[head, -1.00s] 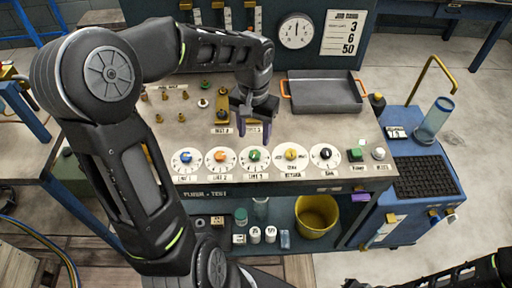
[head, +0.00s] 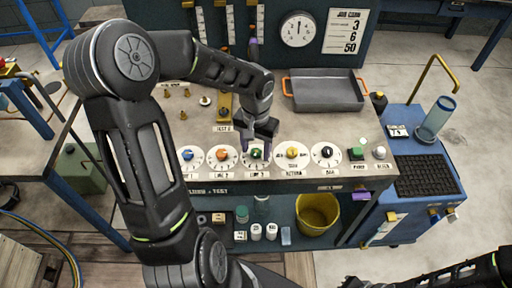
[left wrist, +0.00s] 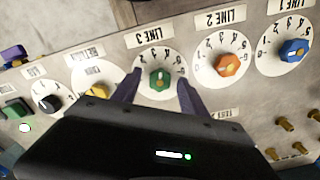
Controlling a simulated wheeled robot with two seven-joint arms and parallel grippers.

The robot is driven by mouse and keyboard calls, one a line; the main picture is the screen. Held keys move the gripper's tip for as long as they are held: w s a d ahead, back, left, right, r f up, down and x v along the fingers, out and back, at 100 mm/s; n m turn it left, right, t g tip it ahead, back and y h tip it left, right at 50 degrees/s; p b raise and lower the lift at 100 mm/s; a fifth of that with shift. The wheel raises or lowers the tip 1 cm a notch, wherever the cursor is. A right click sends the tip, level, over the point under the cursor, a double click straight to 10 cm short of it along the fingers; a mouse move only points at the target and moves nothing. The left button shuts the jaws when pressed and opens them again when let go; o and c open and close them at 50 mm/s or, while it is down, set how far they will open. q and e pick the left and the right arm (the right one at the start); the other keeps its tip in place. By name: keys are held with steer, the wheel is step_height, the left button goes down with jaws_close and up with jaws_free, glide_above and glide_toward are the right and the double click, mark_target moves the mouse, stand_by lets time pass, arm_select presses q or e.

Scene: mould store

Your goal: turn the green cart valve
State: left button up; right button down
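The green valve knob (head: 256,154) sits on a white numbered dial, third from the left in a row on the grey bench top. In the left wrist view the green knob (left wrist: 159,78) is at upper middle, under the label LINE 3. My left gripper (head: 257,142) is just above it, pointing down. In the left wrist view its purple fingers (left wrist: 159,92) are apart, one each side of the knob, with visible gaps. Contact does not show. Part of my right arm shows at the bottom right of the head view; its gripper does not show.
An orange knob (head: 222,154) and a blue knob (head: 188,155) lie left of the green one; a yellow knob (head: 292,152) and a black knob (head: 326,152) lie right. A grey tray (head: 325,104) stands behind. Brass fittings (left wrist: 282,124) stand near the LINE 1 dial.

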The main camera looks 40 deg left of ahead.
arm_select(q)
jaws_close()
stand_by(0.3)
steer(key=shift+m, duration=0.8)
steer(key=shift+o, duration=0.3)
jaws_free()
